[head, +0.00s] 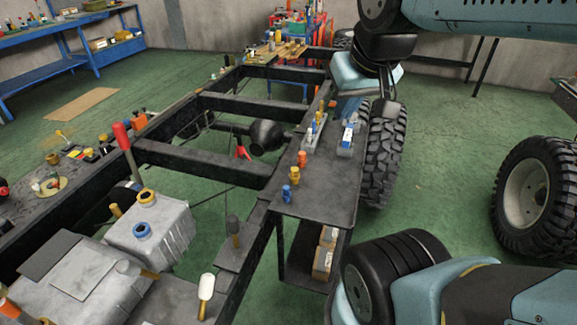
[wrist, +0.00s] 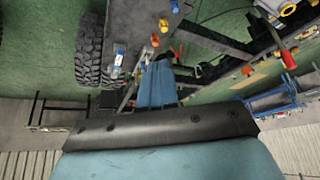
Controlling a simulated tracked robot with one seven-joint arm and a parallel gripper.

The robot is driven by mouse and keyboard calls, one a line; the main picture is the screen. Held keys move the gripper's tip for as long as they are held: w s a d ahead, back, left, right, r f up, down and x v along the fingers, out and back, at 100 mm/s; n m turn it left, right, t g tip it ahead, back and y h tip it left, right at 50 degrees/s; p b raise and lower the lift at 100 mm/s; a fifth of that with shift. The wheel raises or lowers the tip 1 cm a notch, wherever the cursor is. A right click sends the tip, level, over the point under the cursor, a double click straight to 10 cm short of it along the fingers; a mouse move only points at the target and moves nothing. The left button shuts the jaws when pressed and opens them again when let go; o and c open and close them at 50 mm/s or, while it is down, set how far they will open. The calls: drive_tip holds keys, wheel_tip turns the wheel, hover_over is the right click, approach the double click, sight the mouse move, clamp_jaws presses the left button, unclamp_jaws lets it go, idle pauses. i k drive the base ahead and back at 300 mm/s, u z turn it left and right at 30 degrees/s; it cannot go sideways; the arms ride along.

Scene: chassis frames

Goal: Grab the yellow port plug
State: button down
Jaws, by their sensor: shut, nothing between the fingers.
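A large tyre (head: 384,155) stands right of the shelf. A grey housing (head: 150,235) with a yellow and a blue ring sits at left in the frame.

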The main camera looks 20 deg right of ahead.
sight(295, 175)
drive_tip(key=z, duration=0.6)
drive_tip(key=k, duration=1.3)
drive_tip(key=u, duration=1.2)
drive_tip(key=i, duration=1)
drive_tip(key=z, duration=0.1)
